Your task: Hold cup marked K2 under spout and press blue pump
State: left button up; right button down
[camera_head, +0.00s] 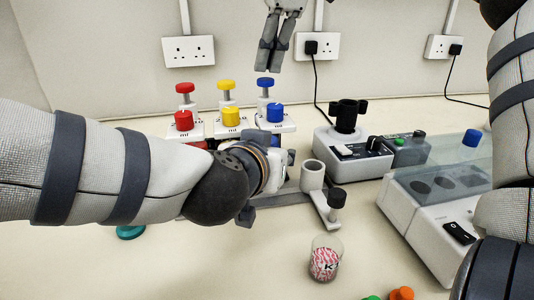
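The blue pump has a raised blue head (265,82) on a grey stem, with a blue cap (275,113) in front of it. My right gripper (268,70) points down just above the blue head, apart from it, with its fingers together. A clear cup (326,258) with a pink pattern and a mark starting with K stands upright on the bench at the front; its second character is unclear. My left gripper (268,188) is in front of the blue pump, seen from behind. Its wrist hides the spout and anything between its fingers.
Red (185,88) and yellow (227,85) pumps stand left of the blue one. A white cylinder (313,176), a small device with a black holder (348,112) and a clear-lidded machine (440,215) are to the right. Orange (402,293) and green caps lie at the front edge.

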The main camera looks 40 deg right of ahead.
aim_at(269, 80)
jog(key=shift+f, duration=1.7)
jog(key=shift+r, duration=3.8)
